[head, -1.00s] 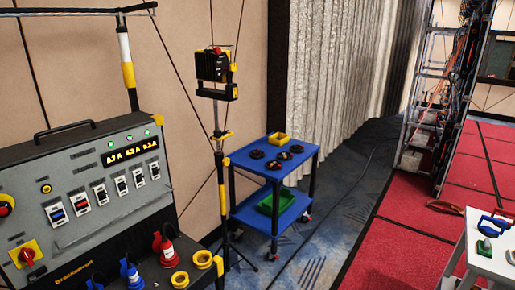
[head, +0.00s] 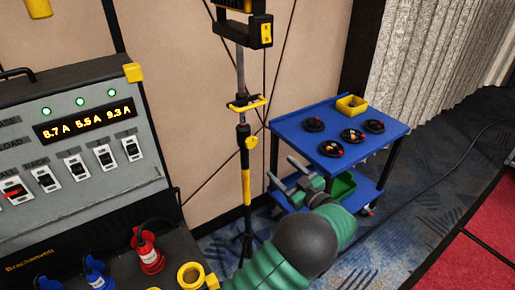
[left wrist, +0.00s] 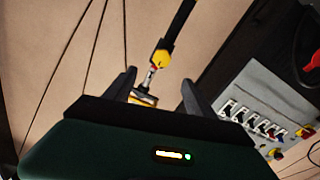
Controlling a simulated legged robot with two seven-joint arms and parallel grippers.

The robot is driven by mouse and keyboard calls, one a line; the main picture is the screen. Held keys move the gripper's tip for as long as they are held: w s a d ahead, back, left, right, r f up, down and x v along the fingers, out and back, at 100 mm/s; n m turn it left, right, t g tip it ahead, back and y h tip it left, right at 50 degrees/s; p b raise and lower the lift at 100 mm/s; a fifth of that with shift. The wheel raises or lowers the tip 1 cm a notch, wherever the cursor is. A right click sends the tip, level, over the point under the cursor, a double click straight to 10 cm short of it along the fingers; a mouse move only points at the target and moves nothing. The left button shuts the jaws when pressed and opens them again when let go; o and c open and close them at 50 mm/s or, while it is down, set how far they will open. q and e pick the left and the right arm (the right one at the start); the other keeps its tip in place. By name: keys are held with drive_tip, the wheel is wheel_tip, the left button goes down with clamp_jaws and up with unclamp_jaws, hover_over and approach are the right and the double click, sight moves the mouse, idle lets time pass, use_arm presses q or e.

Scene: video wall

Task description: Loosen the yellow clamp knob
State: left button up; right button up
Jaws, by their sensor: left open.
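The yellow clamp knob (head: 250,142) sits on the upright stand pole (head: 246,190), just below a black collar. In the left wrist view the knob (left wrist: 161,60) appears just beyond the fingertips, between their lines. A yellow cross bar (head: 247,104) is on the silver tube above the knob; it also shows in the left wrist view (left wrist: 143,98), partly hidden by my gripper body. My left gripper (head: 279,166) is open and empty, to the right of the pole and a little lower than the knob in the picture. It appears apart from the knob. My right gripper is out of view.
A grey control panel (head: 70,150) with switches and plugs stands at left. A yellow-black box (head: 240,24) tops the stand.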

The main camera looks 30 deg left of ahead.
use_arm(q)
approach(253, 144)
drive_tip(key=x, duration=0.8)
drive_tip(key=shift+w, duration=0.1)
drive_tip(key=shift+w+a+r, duration=0.1)
drive_tip(key=shift+w+a, duration=0.05)
drive_tip(key=shift+a, duration=0.45)
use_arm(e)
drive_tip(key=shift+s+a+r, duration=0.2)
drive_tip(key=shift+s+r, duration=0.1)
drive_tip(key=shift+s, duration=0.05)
use_arm(q)
drive_tip(key=shift+c, duration=0.3)
